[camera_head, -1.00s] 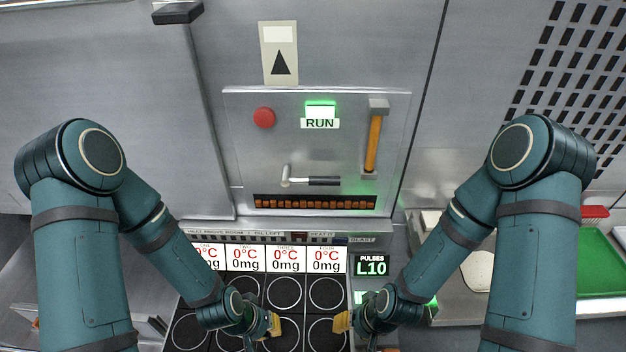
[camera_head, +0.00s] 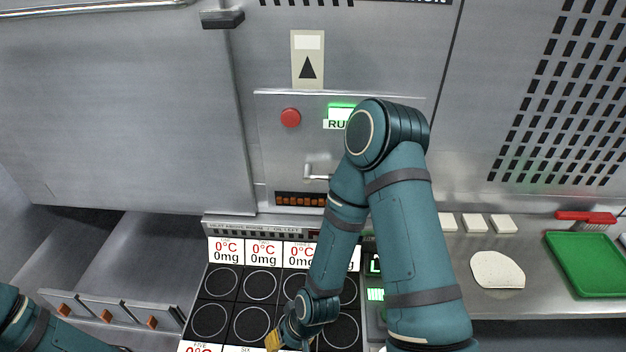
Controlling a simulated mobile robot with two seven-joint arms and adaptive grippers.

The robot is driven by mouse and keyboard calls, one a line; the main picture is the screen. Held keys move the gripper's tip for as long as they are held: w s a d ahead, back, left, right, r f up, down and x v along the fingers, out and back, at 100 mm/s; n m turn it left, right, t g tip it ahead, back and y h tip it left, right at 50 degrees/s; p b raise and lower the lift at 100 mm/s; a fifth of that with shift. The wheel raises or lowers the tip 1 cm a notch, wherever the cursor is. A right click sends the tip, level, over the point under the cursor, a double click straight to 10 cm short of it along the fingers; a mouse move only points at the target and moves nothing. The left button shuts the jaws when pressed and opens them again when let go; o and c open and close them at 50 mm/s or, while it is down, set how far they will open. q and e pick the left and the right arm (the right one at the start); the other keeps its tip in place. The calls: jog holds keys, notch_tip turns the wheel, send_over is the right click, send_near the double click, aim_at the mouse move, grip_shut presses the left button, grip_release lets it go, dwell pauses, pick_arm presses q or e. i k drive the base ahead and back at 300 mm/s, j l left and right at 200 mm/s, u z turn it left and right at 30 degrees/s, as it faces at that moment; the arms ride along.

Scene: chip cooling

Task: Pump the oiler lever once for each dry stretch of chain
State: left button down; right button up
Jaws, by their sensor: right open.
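On the steel panel, a silver lever (camera_head: 309,172) sticks out, its dark grip mostly hidden behind my right arm. Below it is a slot showing a row of brown chain links (camera_head: 300,200); its right end is hidden, and I cannot tell dry from oiled links. The orange-handled lever seen earlier is now hidden by my arm. My right gripper (camera_head: 274,341) is open at the bottom edge, over the round plates and well below the lever, only partly visible. My left arm shows only at the lower left corner; its gripper is out of view.
A red button (camera_head: 290,117) and a partly covered green RUN light (camera_head: 341,112) sit on the panel. Numbered displays (camera_head: 226,251) read 0°C, 0mg. A green tray (camera_head: 592,263), a red brush (camera_head: 586,217) and a pale round piece (camera_head: 497,270) lie on the right counter.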

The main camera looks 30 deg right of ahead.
aim_at(308, 176)
jog(key=j+z, duration=0.15)
jog(key=z, duration=0.35)
jog(key=k+z, duration=0.1)
jog(key=z, duration=0.35)
